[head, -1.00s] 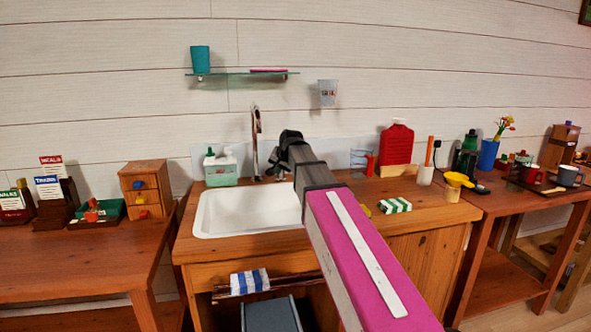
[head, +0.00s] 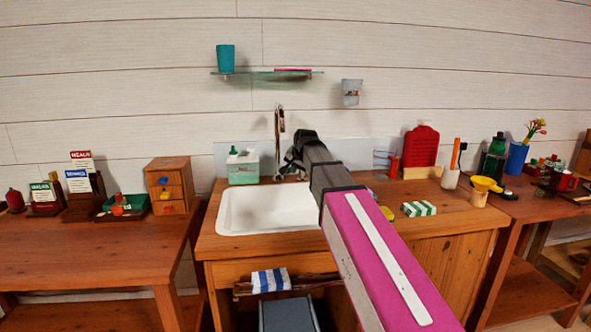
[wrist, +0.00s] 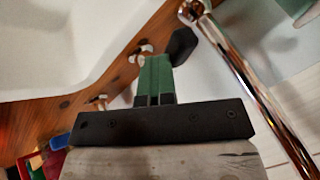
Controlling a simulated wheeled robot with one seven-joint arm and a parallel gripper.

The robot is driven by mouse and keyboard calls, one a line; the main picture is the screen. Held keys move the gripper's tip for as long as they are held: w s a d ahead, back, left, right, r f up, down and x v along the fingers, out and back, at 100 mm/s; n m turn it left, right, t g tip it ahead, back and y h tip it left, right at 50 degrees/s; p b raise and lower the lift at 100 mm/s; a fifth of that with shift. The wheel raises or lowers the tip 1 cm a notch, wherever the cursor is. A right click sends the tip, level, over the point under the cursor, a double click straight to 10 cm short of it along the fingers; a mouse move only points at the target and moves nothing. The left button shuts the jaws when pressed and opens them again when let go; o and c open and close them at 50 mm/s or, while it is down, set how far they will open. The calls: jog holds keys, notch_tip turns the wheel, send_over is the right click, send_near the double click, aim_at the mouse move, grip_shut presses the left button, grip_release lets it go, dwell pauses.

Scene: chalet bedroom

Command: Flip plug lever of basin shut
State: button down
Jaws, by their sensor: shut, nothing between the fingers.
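The white basin (head: 268,211) is set in a wooden washstand. It shows at the upper left of the wrist view (wrist: 60,40). A tall chrome tap (head: 279,128) stands behind it; its shiny pipe (wrist: 258,85) runs down the right of the wrist view. Small metal fittings (wrist: 141,51) sit on the wooden ledge by the basin; I cannot tell which is the plug lever. My gripper (wrist: 155,62) has green fingers, shut and empty, over this ledge. A dark rounded piece (wrist: 182,45) is beside the fingertips; contact is unclear. In the head view my arm hides the fingers.
A soap box (head: 243,168) stands left of the tap. A glass shelf (head: 267,73) hangs above. The basin's inside is clear.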

jog(key=shift+a, duration=0.15)
jog(key=s+d+f+v, duration=0.1)
jog(key=v, duration=1.1)
jog(key=shift+s+d+f, duration=0.25)
jog(key=shift+s+d, duration=0.1)
jog(key=shift+s, duration=0.1)
